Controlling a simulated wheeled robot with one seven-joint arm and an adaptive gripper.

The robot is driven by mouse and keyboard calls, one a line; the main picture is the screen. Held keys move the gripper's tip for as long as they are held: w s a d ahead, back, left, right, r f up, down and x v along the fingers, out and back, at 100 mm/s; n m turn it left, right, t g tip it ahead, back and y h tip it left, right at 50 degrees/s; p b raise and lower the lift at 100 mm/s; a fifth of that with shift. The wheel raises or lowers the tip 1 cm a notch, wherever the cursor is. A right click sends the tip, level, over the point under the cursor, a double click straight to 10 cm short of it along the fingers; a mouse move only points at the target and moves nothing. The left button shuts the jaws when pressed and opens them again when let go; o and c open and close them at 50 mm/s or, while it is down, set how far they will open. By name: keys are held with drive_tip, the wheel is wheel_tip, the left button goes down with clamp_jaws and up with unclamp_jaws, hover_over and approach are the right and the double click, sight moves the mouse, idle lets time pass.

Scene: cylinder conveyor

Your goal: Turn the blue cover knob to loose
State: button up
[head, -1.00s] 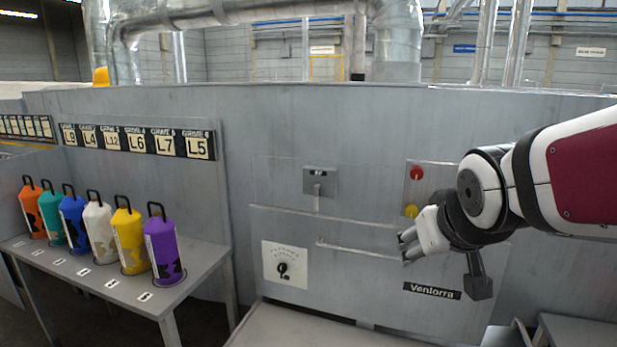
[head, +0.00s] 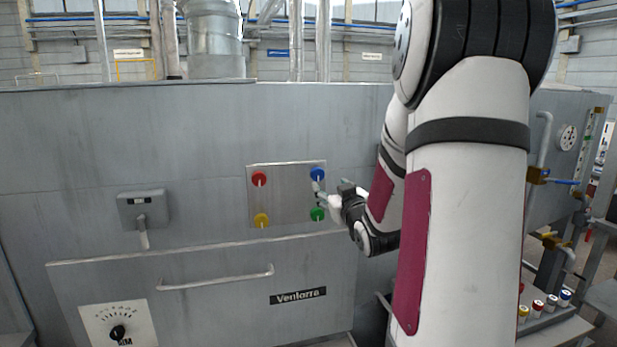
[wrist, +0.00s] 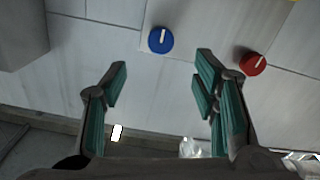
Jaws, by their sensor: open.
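The blue knob (head: 317,174) is at the top right of a square panel (head: 287,207) on the grey machine wall. In the wrist view the blue knob (wrist: 160,40) shows a white pointer line and lies beyond the open fingertips, roughly centred between them. My gripper (wrist: 162,72) is open and empty, with green-lined fingers. In the head view my gripper (head: 324,200) is near the right side of the panel, just below the blue knob. No finger visibly touches the knob.
The panel also holds a red knob (head: 259,179), a yellow knob (head: 262,220) and a green knob (head: 317,214). The red knob (wrist: 252,63) is right of the fingers in the wrist view. A long handle (head: 215,279) and a dial (head: 118,333) are lower left.

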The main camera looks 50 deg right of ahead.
sight(318, 175)
drive_tip(key=x, duration=1.2)
drive_tip(key=shift+w+a, duration=0.1)
drive_tip(key=shift+w, duration=0.05)
drive_tip(key=c, duration=1.2)
